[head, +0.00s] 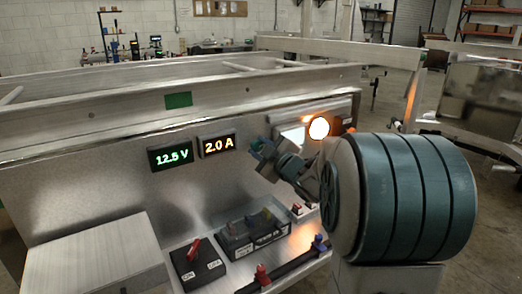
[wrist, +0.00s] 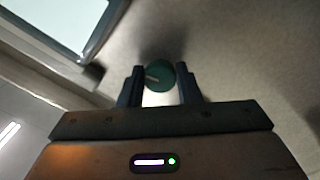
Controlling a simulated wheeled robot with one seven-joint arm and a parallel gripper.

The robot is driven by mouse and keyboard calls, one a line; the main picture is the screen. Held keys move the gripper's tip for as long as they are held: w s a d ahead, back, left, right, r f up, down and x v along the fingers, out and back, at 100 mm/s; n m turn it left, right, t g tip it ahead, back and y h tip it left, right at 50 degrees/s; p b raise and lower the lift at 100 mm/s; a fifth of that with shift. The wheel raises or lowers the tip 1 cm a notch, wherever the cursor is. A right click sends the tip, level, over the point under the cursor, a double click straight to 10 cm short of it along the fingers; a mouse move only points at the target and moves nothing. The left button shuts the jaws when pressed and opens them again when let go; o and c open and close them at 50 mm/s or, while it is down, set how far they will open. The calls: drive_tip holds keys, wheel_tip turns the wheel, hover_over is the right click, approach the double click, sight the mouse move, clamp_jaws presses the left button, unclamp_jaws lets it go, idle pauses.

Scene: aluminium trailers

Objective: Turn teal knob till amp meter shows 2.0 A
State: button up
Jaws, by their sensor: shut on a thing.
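The amp meter (head: 218,145) on the metal panel reads 2.0 A in orange digits. The teal knob (wrist: 159,76) shows in the wrist view between the two fingers, with a pale pointer mark on its face. My gripper (wrist: 160,84) is shut on the knob, one finger on each side. In the head view my gripper (head: 262,155) is at the panel, right of the amp meter, and the knob is hard to tell from the fingers there.
A volt meter (head: 171,156) reads 12.5 V in green. A lit round amber lamp (head: 319,128) and a pale screen (head: 292,137) are close to my gripper. Below stand a black switch box (head: 197,268) with a red lever and a battery (head: 250,235). A metal box (head: 95,262) is at left.

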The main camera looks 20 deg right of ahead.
drive_tip(key=o, duration=1)
drive_tip(key=shift+c, duration=0.2)
drive_tip(key=shift+s, duration=0.1)
drive_tip(key=p+v, duration=0.1)
drive_tip(key=v, duration=1.2)
drive_tip(key=shift+s, duration=0.35)
drive_tip(key=shift+f, duration=0.1)
wheel_tip(320, 180, up, 5)
drive_tip(key=d+m+g+h+p, duration=0.1)
drive_tip(key=m+g+h+p, duration=0.2)
drive_tip(key=m+h+p, duration=0.4)
drive_tip(key=s+a+r+m+g+y+p, duration=0.1)
drive_tip(key=s+a+m+g+p, duration=0.1)
drive_tip(key=s+a+g+p, duration=0.3)
drive_tip(key=s+a+m+g+y+p, duration=0.1)
drive_tip(key=s+a+m+g+p, duration=0.2)
drive_tip(key=s, duration=0.9)
drive_tip(key=a+g+p, duration=0.3)
drive_tip(key=a+p, duration=0.2)
drive_tip(key=shift+s+a+r+g+y+p, duration=0.2)
drive_tip(key=shift+s+r+g+y+p, duration=0.1)
drive_tip(key=shift+s+r, duration=0.05)
